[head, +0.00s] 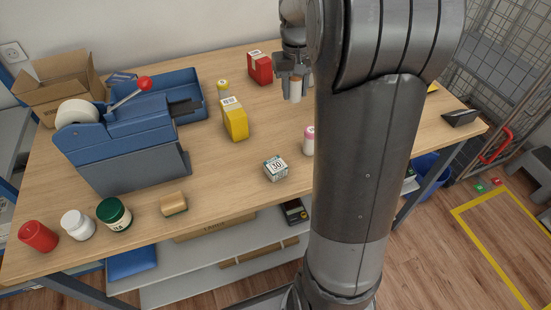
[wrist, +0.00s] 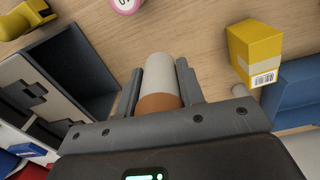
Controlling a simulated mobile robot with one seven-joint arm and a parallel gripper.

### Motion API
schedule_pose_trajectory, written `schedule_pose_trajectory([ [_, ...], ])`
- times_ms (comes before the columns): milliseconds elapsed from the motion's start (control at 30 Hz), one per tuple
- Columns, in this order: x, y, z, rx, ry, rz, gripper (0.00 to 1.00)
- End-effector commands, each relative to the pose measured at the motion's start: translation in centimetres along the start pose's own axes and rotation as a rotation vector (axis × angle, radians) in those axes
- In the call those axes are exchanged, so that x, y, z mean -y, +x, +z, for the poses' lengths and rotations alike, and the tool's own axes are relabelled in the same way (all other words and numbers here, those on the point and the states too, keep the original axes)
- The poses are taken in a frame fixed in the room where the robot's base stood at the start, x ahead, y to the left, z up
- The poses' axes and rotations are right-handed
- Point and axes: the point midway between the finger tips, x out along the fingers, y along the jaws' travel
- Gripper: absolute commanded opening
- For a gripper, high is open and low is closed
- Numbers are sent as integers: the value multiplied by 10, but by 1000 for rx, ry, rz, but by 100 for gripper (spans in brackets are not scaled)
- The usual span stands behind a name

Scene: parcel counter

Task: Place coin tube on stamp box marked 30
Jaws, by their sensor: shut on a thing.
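My gripper (head: 291,84) is above the back middle of the counter in the head view, partly hidden by my arm. It is shut on the coin tube, a whitish cylinder with an orange-brown end, seen between the fingers in the wrist view (wrist: 160,82); its pale side also shows in the head view (head: 296,91). The stamp box marked 30 (head: 276,169) is a small white box with dark edges near the front of the counter. Its top looks bare. The gripper is behind it and apart from it. The wrist view does not show the stamp box.
A yellow box (head: 234,118) and a red box (head: 259,68) stand farther back. A blue machine (head: 120,145) fills the left, with several jars in front. Wood around the stamp box is clear. My arm hides much of the right.

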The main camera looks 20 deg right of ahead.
Motion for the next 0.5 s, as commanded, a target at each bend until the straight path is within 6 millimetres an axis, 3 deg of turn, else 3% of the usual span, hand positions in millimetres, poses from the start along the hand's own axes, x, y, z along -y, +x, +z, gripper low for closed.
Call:
schedule_pose_trajectory([
  [300,-13,-16,101,-3,-130,-3,8],
  [500,-15,-15,153,-4,-205,-12,8],
])
